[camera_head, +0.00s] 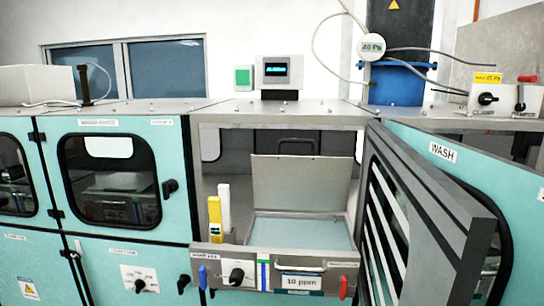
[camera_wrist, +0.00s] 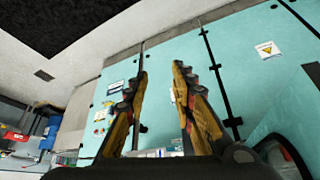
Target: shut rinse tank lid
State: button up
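The tank lid (camera_head: 300,180), a flat grey plate, stands raised at the back of an open tank (camera_head: 300,233) in the middle bay of the head view. A dark handle (camera_head: 297,142) shows at the lid's upper edge. The tank holds pale blue-grey liquid or a pale surface; I cannot tell which. My gripper (camera_wrist: 161,72) shows only in the wrist view. Its two yellow-and-black fingers are apart with nothing between them. They point toward teal cabinet panels, away from the lid. The lid does not clearly show in the wrist view.
A louvred grey door (camera_head: 425,215) and the teal WASH door (camera_head: 470,165) swing out at the bay's right. A front panel (camera_head: 270,272) with a knob, a handle, and blue and red levers runs below the tank. A yellow bottle-like item (camera_head: 215,220) stands at the bay's left.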

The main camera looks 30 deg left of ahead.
aim_at(314, 182)
jog(key=j+u, duration=0.7)
jog(key=i+j+u, duration=0.15)
jog(key=k+j, duration=0.05)
jog(key=j, duration=0.05)
